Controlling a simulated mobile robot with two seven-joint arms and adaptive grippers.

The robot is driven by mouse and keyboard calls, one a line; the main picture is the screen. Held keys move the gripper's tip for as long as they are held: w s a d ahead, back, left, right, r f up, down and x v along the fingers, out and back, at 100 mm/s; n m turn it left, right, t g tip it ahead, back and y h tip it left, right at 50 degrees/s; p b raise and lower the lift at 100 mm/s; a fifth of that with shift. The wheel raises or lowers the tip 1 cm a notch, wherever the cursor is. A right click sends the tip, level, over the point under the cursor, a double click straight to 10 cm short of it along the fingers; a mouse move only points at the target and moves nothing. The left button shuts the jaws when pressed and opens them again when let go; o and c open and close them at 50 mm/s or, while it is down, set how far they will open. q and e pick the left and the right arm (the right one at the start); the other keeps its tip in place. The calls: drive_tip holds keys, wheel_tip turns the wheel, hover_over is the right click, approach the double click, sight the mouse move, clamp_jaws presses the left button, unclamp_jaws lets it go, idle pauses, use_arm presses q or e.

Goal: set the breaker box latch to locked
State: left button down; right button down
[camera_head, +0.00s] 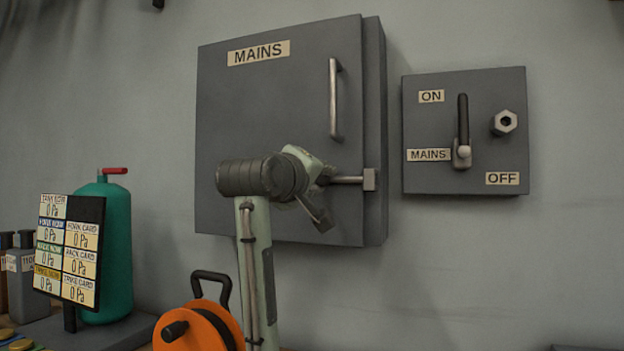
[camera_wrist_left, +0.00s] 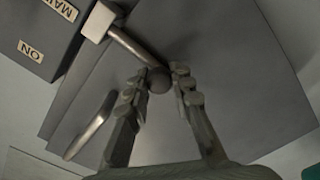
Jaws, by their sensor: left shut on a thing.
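The grey breaker box (camera_head: 260,105), labelled MAINS, hangs on the wall with its door closed as far as I can see. Its latch is a metal bar (camera_head: 347,180) lying level at the door's lower right, with a square block (camera_head: 369,180) at its right end. In the left wrist view the latch bar (camera_wrist_left: 130,45) runs from a pale block to a round knob (camera_wrist_left: 158,80). My left gripper (camera_head: 320,190) is shut on the knob end; it also shows in the left wrist view (camera_wrist_left: 156,88). The gripper partly hides the knob in the head view. My right gripper is not in view.
A door handle (camera_head: 334,100) stands out above the latch. A mains switch panel (camera_head: 465,90) with a lever (camera_head: 463,120) is to the right. Below left are a green tank (camera_head: 117,250), a label board (camera_head: 70,245) and an orange reel (camera_head: 200,325).

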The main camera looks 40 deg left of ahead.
use_arm(q)
drive_tip(key=shift+w+d, duration=0.25)
drive_tip(key=shift+d, duration=0.75)
drive_tip(key=c, duration=1.3)
unclamp_jaws()
drive_tip(key=shift+w+d, duration=0.1)
drive_tip(key=v, duration=1.2)
drive_tip(key=shift+f, duration=0.15)
